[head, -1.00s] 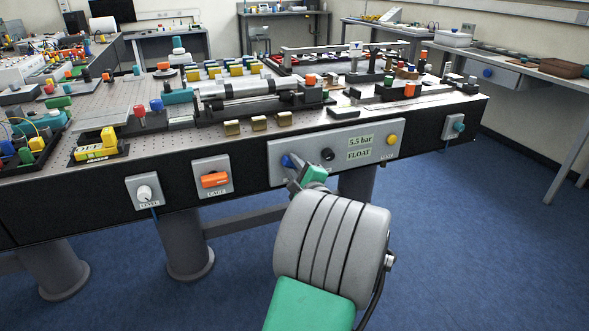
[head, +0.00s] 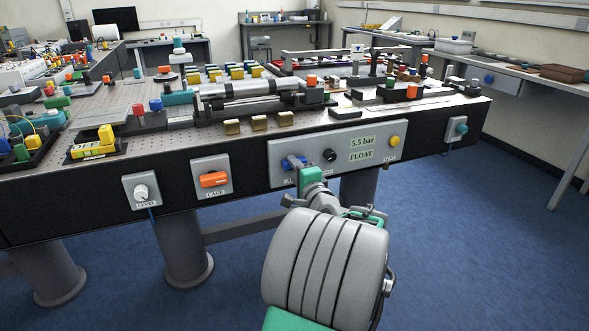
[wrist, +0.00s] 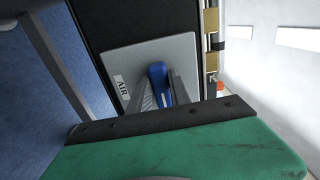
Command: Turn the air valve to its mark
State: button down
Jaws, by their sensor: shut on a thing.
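The air valve is a blue handle (wrist: 160,84) on a grey plate (wrist: 122,62) lettered AIR in the wrist view. In the head view the blue handle (head: 292,162) shows at the left end of the grey panel (head: 278,150) on the table's front. My gripper (wrist: 168,98) is shut on the handle, with a grey finger on each side of it. In the head view my gripper (head: 300,165) is at the valve and partly covers it. I cannot make out the valve's mark.
The panel also has a black knob (head: 329,155), a yellow button (head: 394,141) and a "5.5 bar FLOAT" display (head: 361,149). An orange CAGE switch (head: 213,179) and a white LEVEL knob (head: 141,191) are to the left. Blue floor (head: 450,230) is open at right.

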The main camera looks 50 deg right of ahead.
jog(key=shift+d+f, duration=0.1)
jog(key=shift+f, duration=0.05)
jog(key=c, duration=1.4)
grip_release()
jog(key=shift+s, duration=0.15)
jog(key=shift+o, duration=1)
jog(key=v, duration=0.7)
jog(key=shift+s+a+p, duration=0.25)
jog(key=shift+a+p, duration=0.05)
jog(key=shift+p, duration=0.15)
